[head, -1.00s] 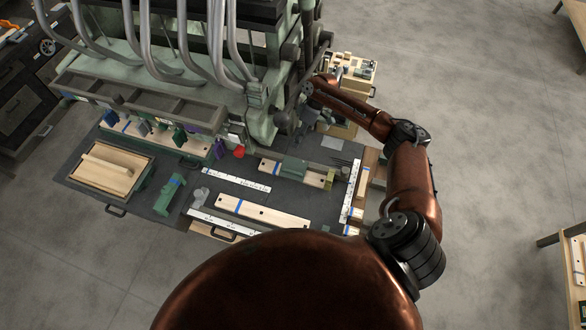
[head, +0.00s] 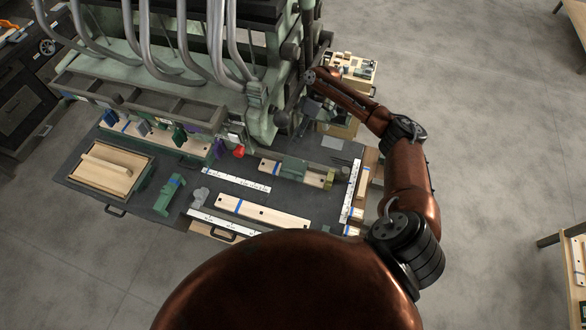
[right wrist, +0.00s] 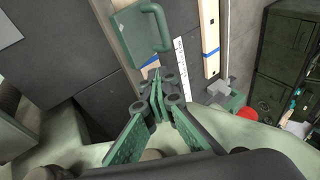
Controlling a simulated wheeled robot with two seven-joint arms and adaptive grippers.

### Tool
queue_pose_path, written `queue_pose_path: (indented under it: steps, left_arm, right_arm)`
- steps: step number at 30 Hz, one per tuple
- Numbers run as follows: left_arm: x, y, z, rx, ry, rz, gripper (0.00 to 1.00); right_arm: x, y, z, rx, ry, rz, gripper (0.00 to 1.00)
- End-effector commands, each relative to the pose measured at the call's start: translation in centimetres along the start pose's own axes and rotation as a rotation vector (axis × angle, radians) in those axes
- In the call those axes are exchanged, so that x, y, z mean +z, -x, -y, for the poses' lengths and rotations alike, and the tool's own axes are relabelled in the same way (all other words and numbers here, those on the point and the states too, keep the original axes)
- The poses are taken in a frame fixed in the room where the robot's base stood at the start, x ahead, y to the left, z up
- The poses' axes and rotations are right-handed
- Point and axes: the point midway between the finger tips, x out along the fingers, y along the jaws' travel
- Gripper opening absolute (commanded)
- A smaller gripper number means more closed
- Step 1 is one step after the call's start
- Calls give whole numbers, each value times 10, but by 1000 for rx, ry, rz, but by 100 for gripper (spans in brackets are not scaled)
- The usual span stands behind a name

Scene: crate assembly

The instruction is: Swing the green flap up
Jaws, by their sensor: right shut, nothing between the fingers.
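The green flap (head: 293,168) is a small green plate set across a pale wooden strip on the dark bench. In the right wrist view the flap (right wrist: 128,38) shows at the top, with a green bar handle (right wrist: 163,28) along its right side. My right gripper (right wrist: 157,90) is shut and empty, with its fingertips below the flap in that view and apart from the handle. In the head view my right gripper (head: 310,106) hangs beside the green machine, beyond the flap; its fingertips are hard to make out. My left gripper is not in view.
The green machine (head: 262,115) with a red knob (head: 239,152) stands close to my right gripper. A wooden board (head: 262,211), white rulers (head: 236,180) and a wooden tray (head: 112,168) lie on the bench. A small parts stand (head: 354,70) is behind my right arm.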

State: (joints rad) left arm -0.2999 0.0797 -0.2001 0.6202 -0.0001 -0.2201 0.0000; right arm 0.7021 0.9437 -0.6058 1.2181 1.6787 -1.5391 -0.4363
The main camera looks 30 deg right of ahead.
Motion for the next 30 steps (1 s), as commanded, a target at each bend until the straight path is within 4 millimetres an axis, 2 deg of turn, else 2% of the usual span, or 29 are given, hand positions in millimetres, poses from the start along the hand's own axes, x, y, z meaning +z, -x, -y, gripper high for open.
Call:
queue_pose_path:
  steps: [19,30]
  left_arm:
    - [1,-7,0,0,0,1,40]
    - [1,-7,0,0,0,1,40]
  right_arm:
    - [-6,20,2,-63,-17,0,0]
    - [-6,21,2,-68,-17,0,0]
